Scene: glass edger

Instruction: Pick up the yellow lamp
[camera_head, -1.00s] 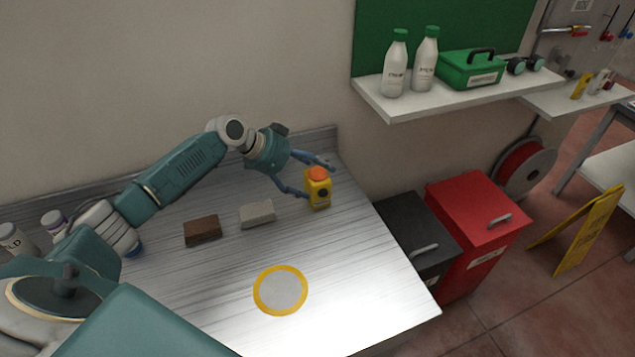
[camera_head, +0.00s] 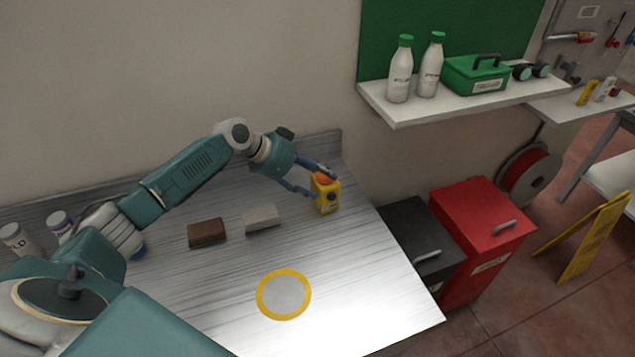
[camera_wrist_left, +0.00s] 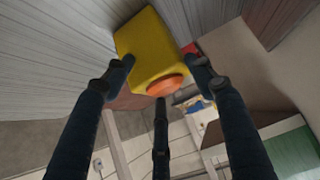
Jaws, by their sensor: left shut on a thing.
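The yellow lamp (camera_head: 327,197) with an orange top stands upright on the right part of the striped grey worktop in the head view. My left gripper (camera_head: 322,182) is at it, with its blue fingers shut on the lamp's sides near the top. In the left wrist view the lamp (camera_wrist_left: 148,45) sits between the dark fingertips of the gripper (camera_wrist_left: 160,68), its orange cap (camera_wrist_left: 164,86) facing the palm. Whether the lamp's base touches the worktop cannot be told for sure. My right gripper is not in view.
A brown block (camera_head: 207,233) and a grey block (camera_head: 262,219) lie left of the lamp. A yellow-rimmed disc (camera_head: 283,295) lies nearer the front. Black (camera_head: 420,243) and red (camera_head: 481,235) bins stand beyond the worktop's right edge. A shelf (camera_head: 400,113) hangs above.

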